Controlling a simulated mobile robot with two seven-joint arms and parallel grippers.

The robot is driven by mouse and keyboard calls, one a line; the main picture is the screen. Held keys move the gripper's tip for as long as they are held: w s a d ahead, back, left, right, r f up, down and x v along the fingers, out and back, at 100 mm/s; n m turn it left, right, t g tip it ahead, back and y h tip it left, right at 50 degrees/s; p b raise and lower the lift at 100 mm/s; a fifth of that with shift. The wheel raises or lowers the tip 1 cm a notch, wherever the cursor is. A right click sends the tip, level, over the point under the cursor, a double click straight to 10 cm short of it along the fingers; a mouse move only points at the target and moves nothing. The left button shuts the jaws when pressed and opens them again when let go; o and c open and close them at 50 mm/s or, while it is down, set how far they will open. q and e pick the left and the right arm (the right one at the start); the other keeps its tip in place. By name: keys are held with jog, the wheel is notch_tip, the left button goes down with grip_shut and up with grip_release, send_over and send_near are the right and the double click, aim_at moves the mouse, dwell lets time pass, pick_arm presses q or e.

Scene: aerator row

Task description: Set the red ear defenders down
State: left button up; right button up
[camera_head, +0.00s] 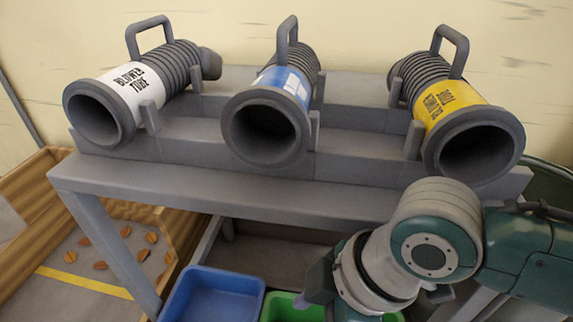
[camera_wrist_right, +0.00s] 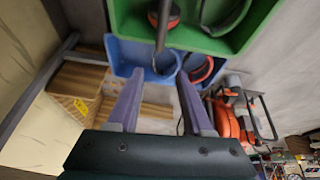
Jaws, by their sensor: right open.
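A red and dark round piece (camera_wrist_right: 172,20), which looks like a cup of the red ear defenders, shows at the green bin (camera_wrist_right: 262,22) in the right wrist view. A dark bar runs down from beside it over the rim towards the blue bin (camera_wrist_right: 122,50). Whether they are one thing I cannot tell. My right gripper (camera_wrist_right: 160,76) is open, its two fingers apart with nothing clearly between them, near the blue bin. In the head view my right wrist hides most of the green bin (camera_head: 277,307); the blue bin (camera_head: 213,296) is empty where visible. My left gripper is out of view.
Three handled blower tubes, white (camera_head: 128,90), blue (camera_head: 285,82) and yellow (camera_head: 447,104), lie on a grey rack (camera_head: 180,150) above the bins. A wooden enclosure (camera_head: 180,232) with leaves is at left. Dark arcs lie in both bins; an orange machine (camera_wrist_right: 232,122) stands beside them.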

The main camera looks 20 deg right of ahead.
jog(key=s+d+r+m+h, duration=0.3)
jog(key=s+d+r+m, duration=0.4)
jog(key=s+r+m, duration=0.2)
jog(key=shift+s+m+t, duration=0.4)
jog(key=shift+s+m, duration=0.2)
jog(key=shift+s, duration=0.1)
jog(key=shift+r, duration=0.1)
